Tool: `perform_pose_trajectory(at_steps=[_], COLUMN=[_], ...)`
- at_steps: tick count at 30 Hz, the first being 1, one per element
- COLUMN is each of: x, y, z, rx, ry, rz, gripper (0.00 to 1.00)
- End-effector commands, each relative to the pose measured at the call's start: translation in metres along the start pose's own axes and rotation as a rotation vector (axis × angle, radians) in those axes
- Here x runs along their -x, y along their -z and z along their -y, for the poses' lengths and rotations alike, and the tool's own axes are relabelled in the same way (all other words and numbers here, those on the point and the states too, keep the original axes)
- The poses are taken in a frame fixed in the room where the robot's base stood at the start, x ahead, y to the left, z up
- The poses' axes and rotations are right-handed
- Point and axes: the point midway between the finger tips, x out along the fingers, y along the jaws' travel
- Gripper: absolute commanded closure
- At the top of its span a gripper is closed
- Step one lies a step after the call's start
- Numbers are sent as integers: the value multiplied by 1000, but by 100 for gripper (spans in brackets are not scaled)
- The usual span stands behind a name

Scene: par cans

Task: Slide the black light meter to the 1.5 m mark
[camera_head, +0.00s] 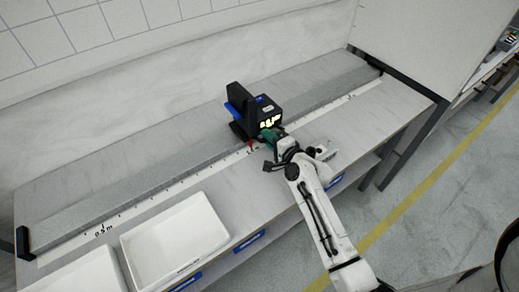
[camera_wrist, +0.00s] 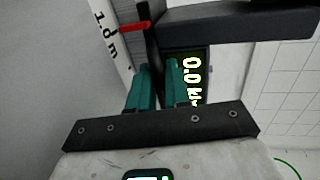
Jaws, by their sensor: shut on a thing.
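The black light meter (camera_head: 262,106) stands on the long grey rail (camera_head: 130,172), with a lit display on its front and blue parts on its left side. In the wrist view its display (camera_wrist: 190,78) reads 0.0 and part of a unit. A red pointer (camera_wrist: 135,27) lies by the "1.0 m" marking on the white scale (camera_wrist: 110,45). In the head view the scale strip (camera_head: 180,186) runs along the rail's front. My gripper (camera_head: 272,137) is at the meter's front. Its green fingers (camera_wrist: 158,88) are shut on a dark upright part of the meter.
A white tray (camera_head: 174,240) stands on the bench in front of the scale, with another at the lower left. A black end piece (camera_head: 23,243) closes the rail's left end. The rail right of the meter looks clear. A pale panel (camera_head: 425,40) stands behind the bench's right end.

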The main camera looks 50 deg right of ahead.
Motion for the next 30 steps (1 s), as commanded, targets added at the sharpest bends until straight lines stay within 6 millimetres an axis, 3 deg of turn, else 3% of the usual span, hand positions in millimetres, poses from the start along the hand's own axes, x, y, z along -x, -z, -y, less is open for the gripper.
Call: perform_pose_trajectory(at_steps=[5, 14, 15, 18, 26, 30], x=[0, 1, 1, 1, 1, 3], y=[10, 10, 10, 10, 9, 9], z=[-1, 0, 0, 0, 1, 13], rx=[0, 1, 1, 0, 0, 2], ry=[-2, -3, -3, -2, -1, 1], rz=[0, 0, 0, 0, 0, 0], gripper=[100, 100, 79, 69, 69, 69])
